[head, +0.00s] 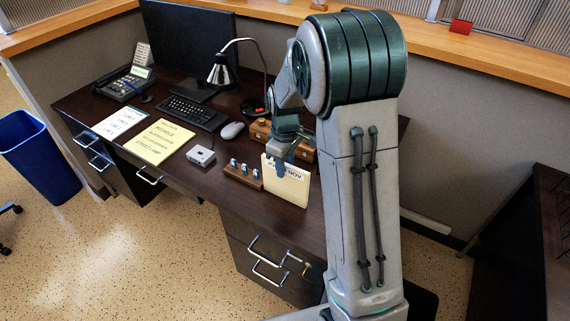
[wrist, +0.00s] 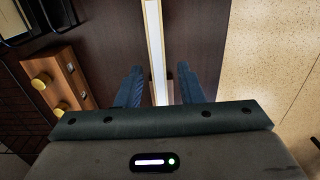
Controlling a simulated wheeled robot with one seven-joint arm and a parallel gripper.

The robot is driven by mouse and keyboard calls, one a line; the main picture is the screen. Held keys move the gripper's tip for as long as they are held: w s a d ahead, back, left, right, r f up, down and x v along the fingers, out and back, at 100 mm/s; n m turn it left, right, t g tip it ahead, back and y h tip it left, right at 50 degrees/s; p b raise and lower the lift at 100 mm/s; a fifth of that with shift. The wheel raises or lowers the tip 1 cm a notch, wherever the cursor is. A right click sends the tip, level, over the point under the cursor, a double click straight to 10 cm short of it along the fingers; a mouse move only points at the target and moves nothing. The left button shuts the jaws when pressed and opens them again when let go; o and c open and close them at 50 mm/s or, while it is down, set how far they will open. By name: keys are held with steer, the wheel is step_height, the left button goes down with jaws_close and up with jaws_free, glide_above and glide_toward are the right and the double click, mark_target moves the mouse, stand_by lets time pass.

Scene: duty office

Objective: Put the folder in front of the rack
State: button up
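The cream folder (head: 287,186) with dark lettering on its top edge stands upright at the desk's front edge in the head view. In the wrist view its pale edge (wrist: 155,45) runs between my fingers. My gripper (head: 283,166) points down at the folder's top, with one blue finger in front of its face. In the wrist view my gripper (wrist: 159,85) is open, with gaps beside the folder. A low wooden rack (head: 243,175) holding several small white-and-blue items stands just left of the folder. I cannot tell whether the folder touches it.
A wooden block with brass knobs (head: 262,129) lies behind, also in the wrist view (wrist: 55,82). A small white box (head: 201,156), yellow sheet (head: 163,141), mouse (head: 232,130), keyboard (head: 189,112) and lamp (head: 219,70) are further left. The desk's front edge is close to the folder.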

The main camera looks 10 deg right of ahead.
step_height(320, 180, up, 12)
steer(key=s+m+t, duration=0.2)
steer(key=s+m, duration=0.7)
steer(key=s, duration=1.3)
steer(key=shift+s+r+t, duration=0.35)
steer(key=shift+r+t, duration=0.05)
